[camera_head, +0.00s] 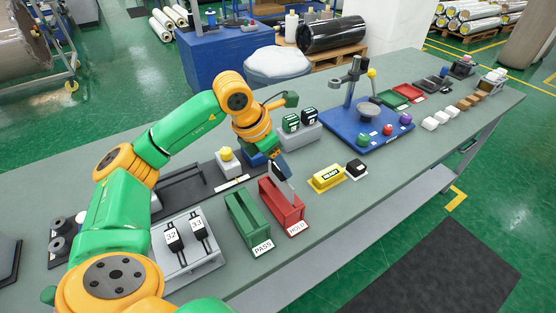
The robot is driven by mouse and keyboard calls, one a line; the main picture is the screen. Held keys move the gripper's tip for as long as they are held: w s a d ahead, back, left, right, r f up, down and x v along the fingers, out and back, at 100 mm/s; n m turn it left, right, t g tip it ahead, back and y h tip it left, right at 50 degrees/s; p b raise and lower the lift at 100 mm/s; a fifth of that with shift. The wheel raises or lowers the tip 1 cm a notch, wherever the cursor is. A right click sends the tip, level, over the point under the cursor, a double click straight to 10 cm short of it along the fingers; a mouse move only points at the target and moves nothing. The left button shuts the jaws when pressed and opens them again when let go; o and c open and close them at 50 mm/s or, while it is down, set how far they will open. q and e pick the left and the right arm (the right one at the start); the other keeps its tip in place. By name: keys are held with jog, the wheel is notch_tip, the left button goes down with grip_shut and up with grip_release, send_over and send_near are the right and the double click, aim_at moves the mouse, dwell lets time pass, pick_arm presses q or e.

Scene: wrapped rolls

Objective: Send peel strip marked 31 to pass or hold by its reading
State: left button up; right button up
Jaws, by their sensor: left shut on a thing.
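My left gripper (279,158) is pointed down above the red HOLD bin (288,212). It is shut on a thin strip, mostly hidden by the fingers; its marking cannot be read. The strip's lower end is at the bin's opening; I cannot tell how far inside it is. The green PASS bin (247,222) stands just left of the HOLD bin. Strips marked 32 (173,240) and 33 (199,231) lie on a grey rack (190,261) at the left. My right gripper is out of view.
A yellow labelled block (326,178) and a black block (356,168) lie right of the bins. Two dark green units (300,121) stand behind the gripper. A blue stand (367,132) with coloured knobs is farther right. The front table strip right of the bins is clear.

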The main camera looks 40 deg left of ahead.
aim_at(279, 182)
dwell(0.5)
pick_arm(q)
jog(key=shift+f+b, duration=3)
jog(key=shift+f, duration=0.35)
jog(key=o, duration=1.4)
jog(key=shift+r, duration=0.1)
jog(key=shift+o, duration=0.2)
jog(key=v, duration=0.7)
